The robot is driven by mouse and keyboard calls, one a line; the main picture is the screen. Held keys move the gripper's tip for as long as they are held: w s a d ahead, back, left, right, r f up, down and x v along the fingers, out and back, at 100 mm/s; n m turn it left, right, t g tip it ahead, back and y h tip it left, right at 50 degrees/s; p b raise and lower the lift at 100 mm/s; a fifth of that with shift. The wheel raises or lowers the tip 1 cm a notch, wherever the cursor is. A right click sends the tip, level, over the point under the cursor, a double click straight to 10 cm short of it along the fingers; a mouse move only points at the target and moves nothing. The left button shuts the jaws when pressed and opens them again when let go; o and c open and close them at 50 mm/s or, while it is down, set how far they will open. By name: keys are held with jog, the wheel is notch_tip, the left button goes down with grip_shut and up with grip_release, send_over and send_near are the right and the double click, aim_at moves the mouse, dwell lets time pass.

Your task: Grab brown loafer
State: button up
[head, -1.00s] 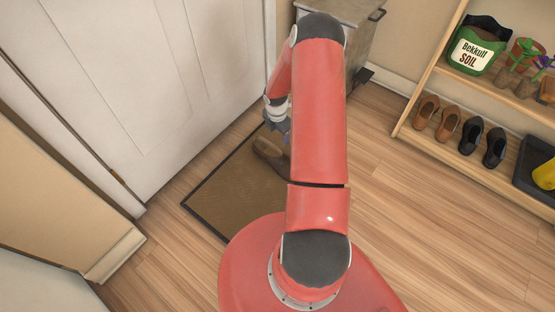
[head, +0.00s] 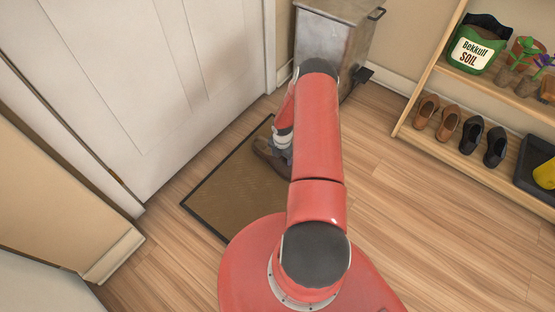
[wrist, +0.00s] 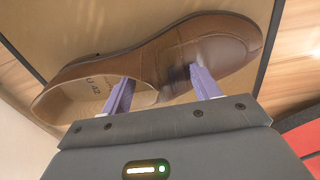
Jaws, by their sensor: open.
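A brown loafer (head: 268,152) lies on the doormat (head: 228,195), partly hidden behind my arm in the head view. In the wrist view the loafer (wrist: 160,52) fills the upper middle, with its opening to the left and toe to the right. My gripper (wrist: 163,85) is open, with its two purple fingers apart. The left finger is over the shoe's opening and the right finger is at the outer side near the toe. The near side wall of the loafer appears to lie between them. Whether the fingers touch it cannot be told. The gripper also shows in the head view (head: 284,152).
A wooden rack (head: 470,162) at the right holds several shoes, a soil bag (head: 477,47) and plants. A metal bin (head: 325,38) stands behind the mat. The white door (head: 150,80) is at the left. Wood floor right of the mat is clear.

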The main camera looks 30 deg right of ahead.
jog(key=shift+c, duration=0.2)
jog(key=c, duration=1.2)
jog(key=shift+c, duration=0.4)
jog(key=shift+r, duration=0.2)
